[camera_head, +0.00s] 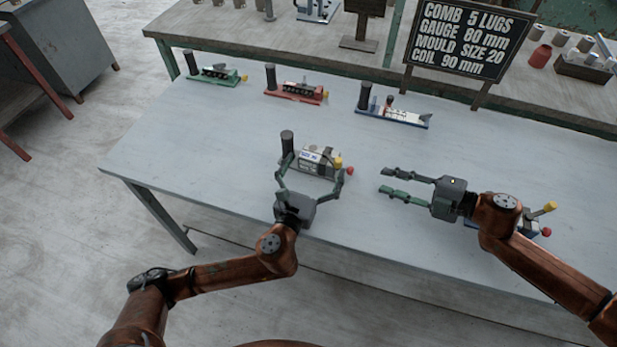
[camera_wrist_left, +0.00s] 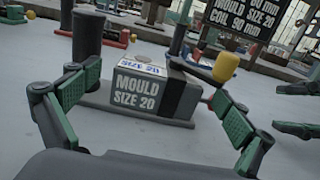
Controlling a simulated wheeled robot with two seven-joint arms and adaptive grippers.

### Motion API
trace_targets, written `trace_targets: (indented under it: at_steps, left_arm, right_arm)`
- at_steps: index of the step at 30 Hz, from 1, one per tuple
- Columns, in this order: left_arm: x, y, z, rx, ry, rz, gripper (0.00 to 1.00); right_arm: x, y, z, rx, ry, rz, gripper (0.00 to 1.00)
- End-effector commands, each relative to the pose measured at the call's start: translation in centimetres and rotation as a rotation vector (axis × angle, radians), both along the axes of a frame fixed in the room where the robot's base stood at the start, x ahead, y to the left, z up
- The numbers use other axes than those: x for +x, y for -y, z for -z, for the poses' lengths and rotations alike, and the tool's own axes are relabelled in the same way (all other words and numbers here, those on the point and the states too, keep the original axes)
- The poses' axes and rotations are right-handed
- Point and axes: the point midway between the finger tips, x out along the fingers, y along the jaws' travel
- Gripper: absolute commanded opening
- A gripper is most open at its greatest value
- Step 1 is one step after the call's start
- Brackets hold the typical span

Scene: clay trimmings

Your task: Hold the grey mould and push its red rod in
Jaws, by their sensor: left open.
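The grey mould (camera_head: 316,158), lettered MOULD SIZE 20, stands on the table on a grey base with a dark upright cylinder (camera_head: 287,143) at its left end. A yellow knob (camera_head: 338,161) sits at its right. My left gripper (camera_head: 312,172) is open at the mould's near side, a finger toward each end; the left wrist view shows the mould (camera_wrist_left: 152,92) beyond the fingers. My right gripper (camera_head: 384,181) is open and empty, right of the red end.
Another device with a yellow knob (camera_head: 549,207) and red knob (camera_head: 546,232) is partly hidden behind my right arm. Green (camera_head: 216,77), red (camera_head: 296,93) and blue-white (camera_head: 392,116) devices stand farther back. A lettered sign (camera_head: 466,40) stands behind. The table's left part is clear.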

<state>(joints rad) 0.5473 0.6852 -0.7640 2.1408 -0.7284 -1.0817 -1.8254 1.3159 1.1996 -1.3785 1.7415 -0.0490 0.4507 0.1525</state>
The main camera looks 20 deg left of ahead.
Motion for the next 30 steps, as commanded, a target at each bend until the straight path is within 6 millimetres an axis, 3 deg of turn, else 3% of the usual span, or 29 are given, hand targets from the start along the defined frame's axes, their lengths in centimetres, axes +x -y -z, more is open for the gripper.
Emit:
trace_targets:
  at_steps: [6, 15, 30]
  left_arm:
    - [1.6, 0.0, -0.1, -0.002, 0.001, -0.001, 0.97]
    - [1.8, 0.0, 0.0, -0.002, 0.0, -0.001, 0.97]
    - [1.7, 0.0, 0.0, -0.001, 0.0, -0.001, 0.63]
  right_arm:
    - [0.0, 0.0, 0.0, 0.0, 0.0, 0.0, 0.29]
    - [0.0, 0.0, 0.0, 0.0, 0.0, 0.0, 0.29]
    - [0.0, 0.0, 0.0, 0.0, 0.0, 0.0, 0.29]
